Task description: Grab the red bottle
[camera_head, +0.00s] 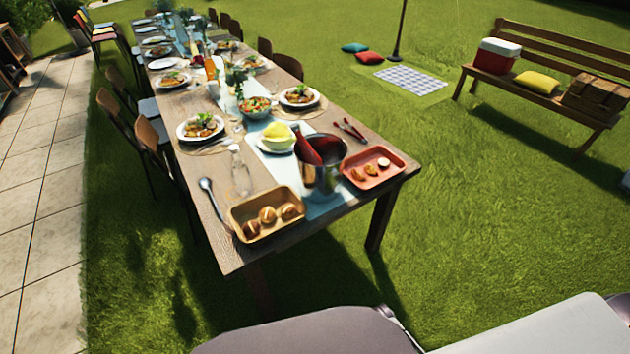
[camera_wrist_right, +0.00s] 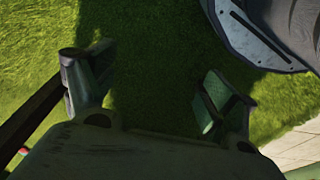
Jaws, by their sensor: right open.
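The red bottle (camera_head: 306,147) leans in a silver metal bucket (camera_head: 320,176) at the near right end of the long garden table (camera_head: 275,255). Its neck points up and left, and its lower part is hidden inside the bucket. My right gripper (camera_wrist_right: 146,92) shows in the right wrist view with its two fingers wide apart and nothing between them. Below it is grass, and the bottle is not in that view. Neither gripper shows in the head view.
Around the bucket are a red tray (camera_head: 392,180) with food, a basket of bread rolls (camera_head: 241,229), a bowl of lemons (camera_head: 279,138), tongs (camera_head: 349,130) and a clear glass bottle (camera_head: 241,178). Chairs (camera_head: 153,138) line the left side. Open grass lies right of the table.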

